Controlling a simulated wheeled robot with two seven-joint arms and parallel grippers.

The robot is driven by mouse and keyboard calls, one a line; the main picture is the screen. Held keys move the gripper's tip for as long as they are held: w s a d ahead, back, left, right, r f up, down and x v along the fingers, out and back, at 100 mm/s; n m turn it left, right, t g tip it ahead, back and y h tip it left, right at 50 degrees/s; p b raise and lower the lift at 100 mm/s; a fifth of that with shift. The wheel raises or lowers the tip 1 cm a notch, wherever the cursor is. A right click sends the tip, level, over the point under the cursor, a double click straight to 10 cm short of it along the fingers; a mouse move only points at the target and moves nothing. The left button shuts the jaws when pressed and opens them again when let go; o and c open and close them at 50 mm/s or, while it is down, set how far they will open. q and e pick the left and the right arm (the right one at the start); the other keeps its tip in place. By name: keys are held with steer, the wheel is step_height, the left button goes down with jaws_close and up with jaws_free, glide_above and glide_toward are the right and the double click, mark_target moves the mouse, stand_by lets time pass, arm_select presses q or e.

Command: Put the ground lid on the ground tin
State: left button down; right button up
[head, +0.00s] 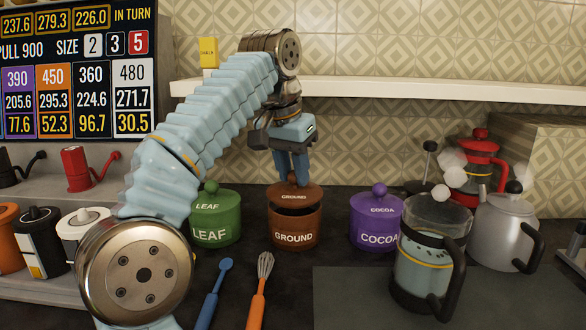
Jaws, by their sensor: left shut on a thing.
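The ground tin (294,236) is a brown canister marked GROUND, standing on the dark counter. The ground lid (294,197) is brown too, with its own small GROUND label, and it is right above the tin's mouth. A dark band shows between the lid and the tin's front wall, so the lid does not look seated there. My left gripper (293,176) points down from above and is shut on the lid at its top; the fingers hide its knob. The lid looks about level. My right gripper is not in view.
A green leaf tin (216,226) stands close left and a purple cocoa tin (375,230) right, both lidded. A blue spoon (215,293) and a whisk (260,290) lie in front. A glass press pot (428,265) and a kettle (505,232) stand right. A shelf (420,91) runs behind.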

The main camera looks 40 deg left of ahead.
mark_target(292, 173)
arm_select(q)
steer(key=shift+r, duration=0.1)
steer(key=shift+f+b, duration=0.75)
steer(key=shift+f, duration=0.5)
stand_by(0.3)
steer(key=c, duration=0.8)
jaws_free()
steer(key=p+v, duration=0.4)
steer(key=v, duration=0.1)
steer(key=shift+r+p, duration=0.15)
steer(key=shift+p, duration=0.25)
